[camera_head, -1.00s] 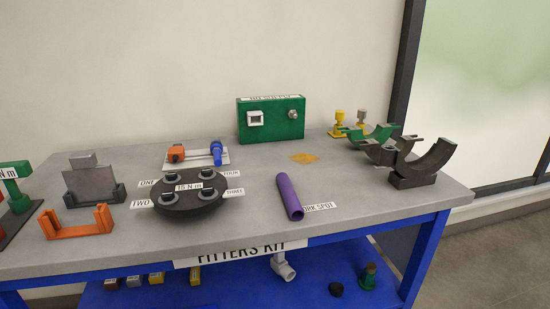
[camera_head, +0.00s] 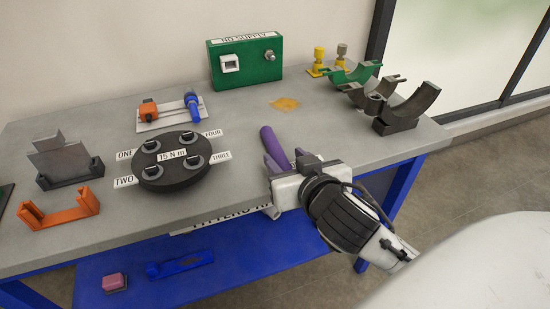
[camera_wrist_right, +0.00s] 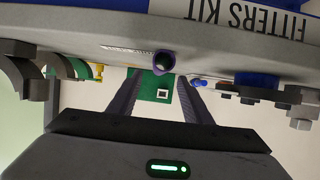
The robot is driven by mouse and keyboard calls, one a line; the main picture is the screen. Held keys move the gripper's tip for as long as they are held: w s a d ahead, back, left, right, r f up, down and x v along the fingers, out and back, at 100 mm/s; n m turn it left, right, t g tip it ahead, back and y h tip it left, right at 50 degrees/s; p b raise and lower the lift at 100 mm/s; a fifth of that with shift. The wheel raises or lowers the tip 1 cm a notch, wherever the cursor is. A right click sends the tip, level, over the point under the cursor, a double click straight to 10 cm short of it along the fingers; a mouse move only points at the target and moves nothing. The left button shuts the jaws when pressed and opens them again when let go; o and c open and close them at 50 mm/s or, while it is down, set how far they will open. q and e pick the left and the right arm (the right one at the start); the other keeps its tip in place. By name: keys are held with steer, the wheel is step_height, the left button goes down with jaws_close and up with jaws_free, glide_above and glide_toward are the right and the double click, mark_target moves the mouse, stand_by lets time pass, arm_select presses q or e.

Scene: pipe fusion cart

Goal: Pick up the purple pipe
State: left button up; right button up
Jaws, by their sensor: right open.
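The purple pipe (camera_head: 271,143) lies on the grey bench top, right of the black round plate. Its near part is hidden behind my right gripper in the head view. My right gripper (camera_head: 288,162) is at the bench's front edge, at the pipe's near end. In the right wrist view, which is upside down, the pipe's open end (camera_wrist_right: 164,62) shows between and beyond the two spread fingers of the gripper (camera_wrist_right: 160,88). The gripper is open and empty, with a gap on both sides of the pipe. My left gripper is not in view.
The black plate (camera_head: 172,174) with several dark fittings stands left of the pipe. A green box (camera_head: 246,64) is at the back. Green and dark curved clamps (camera_head: 408,108) stand at the right. An orange bracket (camera_head: 60,213) is at the left. A blue shelf (camera_head: 230,262) lies below.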

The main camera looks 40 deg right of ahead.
mark_target(279, 154)
steer(key=shift+w+d+f, duration=0.15)
steer(key=shift+w+f, duration=0.05)
steer(key=shift+w, duration=0.25)
steer(key=x, duration=0.5)
steer(key=shift+f, duration=0.15)
steer(key=shift+s, duration=0.1)
jaws_close()
